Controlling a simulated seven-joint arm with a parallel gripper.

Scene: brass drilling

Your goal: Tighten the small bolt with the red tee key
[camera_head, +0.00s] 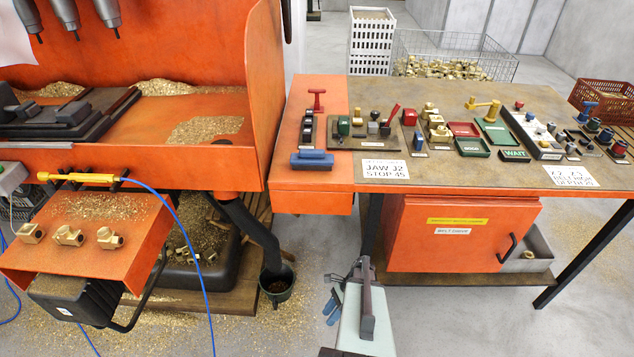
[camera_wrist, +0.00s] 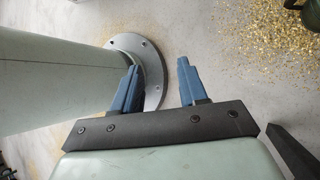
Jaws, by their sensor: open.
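The red tee key (camera_head: 317,98) appears to stand upright at the back left of the bench, its crossbar on top, by a dark block (camera_head: 307,132). I cannot pick out the small bolt for sure. My gripper (camera_head: 333,304) is low over the floor in front of the bench, well below and apart from the key. In the wrist view my gripper (camera_wrist: 158,72) has its two blue fingers spread, with nothing between them.
A blue vise-like block (camera_head: 312,159) sits at the bench's front left. A dark tool board (camera_head: 365,134), small trays and signs fill the bench top (camera_head: 428,173). The orange machine (camera_head: 215,155) stands left. An orange cabinet (camera_head: 445,235) is under the bench.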

